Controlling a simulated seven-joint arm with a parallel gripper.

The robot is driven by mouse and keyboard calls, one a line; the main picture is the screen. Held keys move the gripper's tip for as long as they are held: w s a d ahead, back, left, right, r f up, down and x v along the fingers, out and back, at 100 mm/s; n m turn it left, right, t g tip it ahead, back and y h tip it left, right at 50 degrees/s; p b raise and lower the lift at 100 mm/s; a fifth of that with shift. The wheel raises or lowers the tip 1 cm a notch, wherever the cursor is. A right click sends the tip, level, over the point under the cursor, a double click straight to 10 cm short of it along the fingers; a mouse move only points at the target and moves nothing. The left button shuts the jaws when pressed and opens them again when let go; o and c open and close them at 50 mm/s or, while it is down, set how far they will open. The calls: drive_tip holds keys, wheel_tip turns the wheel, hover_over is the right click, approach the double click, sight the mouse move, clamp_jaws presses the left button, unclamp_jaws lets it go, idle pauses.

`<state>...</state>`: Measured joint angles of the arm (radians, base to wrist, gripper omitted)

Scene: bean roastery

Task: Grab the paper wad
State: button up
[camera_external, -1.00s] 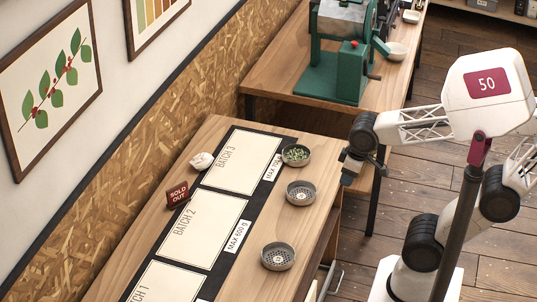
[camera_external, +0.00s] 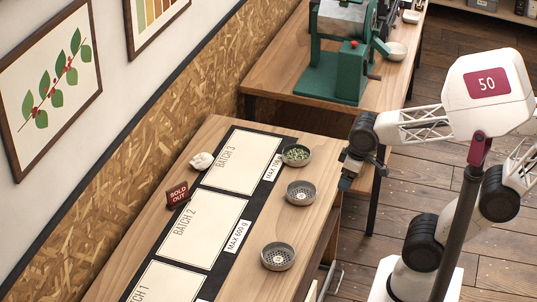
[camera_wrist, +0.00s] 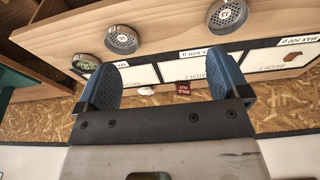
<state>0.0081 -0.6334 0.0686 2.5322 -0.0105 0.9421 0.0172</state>
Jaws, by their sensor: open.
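The paper wad (camera_external: 201,161) is a small crumpled white ball on the wooden table, at the back edge of the black mat beside the BATCH 3 card. In the wrist view a small pale lump (camera_wrist: 147,91), seemingly the wad, shows between my fingers, well beyond them. My gripper (camera_external: 346,183) is at the right edge of the table in the external view, far to the right of the wad. In the wrist view my gripper (camera_wrist: 165,80) has its two blue fingers spread wide with nothing between them.
A red SOLD OUT sign (camera_external: 177,194) stands near the wad. A green machine (camera_external: 338,65) stands on the back table.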

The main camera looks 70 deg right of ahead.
drive_tip(key=w+d+f+m+y, duration=0.1)
drive_tip(key=w+d+m+y, duration=0.2)
drive_tip(key=w, duration=0.8)
drive_tip(key=w+d+f+m+y, duration=0.1)
drive_tip(key=w+f+m+y, duration=0.1)
drive_tip(key=w+m, duration=0.6)
drive_tip(key=w+d+f+m+y, duration=0.1)
drive_tip(key=w+d+m+y, duration=0.15)
drive_tip(key=w, duration=1.05)
drive_tip(key=m+t+y, duration=0.4)
drive_tip(key=m+t, duration=0.1)
drive_tip(key=m, duration=0.6)
approach(202, 159)
drive_tip(key=shift+x, duration=1.1)
drive_tip(key=shift+x, duration=1.25)
